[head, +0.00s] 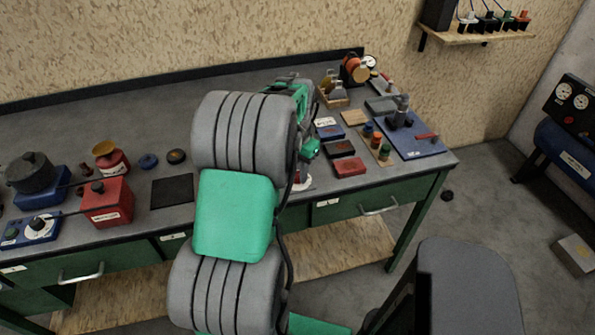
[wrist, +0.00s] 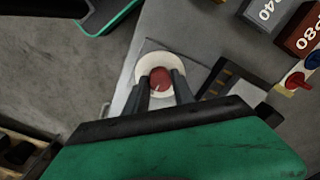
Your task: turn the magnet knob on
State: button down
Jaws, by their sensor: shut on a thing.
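In the wrist view, the magnet knob (wrist: 160,76) is a small red round knob with a pale mark. It sits on a white round dial (wrist: 145,64) on a grey plate near the bench edge. My gripper (wrist: 161,84) reaches over it, with one dark finger on each side, shut on the knob. The knob's lower part is hidden by the fingers. In the head view my own arm covers most of this spot; only a bit of the white dial (head: 303,185) shows beside the arm.
Sanding blocks (wrist: 267,10) lie close to the upper right in the wrist view. In the head view a red box (head: 107,201), a black pad (head: 172,190) and a blue board (head: 412,140) with a clamp share the bench. The bench front holds drawers.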

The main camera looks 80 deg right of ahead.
aim_at(297, 174)
jog(key=c, duration=1.1)
grip_release()
jog(key=shift+o, duration=0.2)
notch_tip(297, 174, up, 8)
jog(key=shift+f+b, duration=0.1)
jog(key=shift+b, duration=0.3)
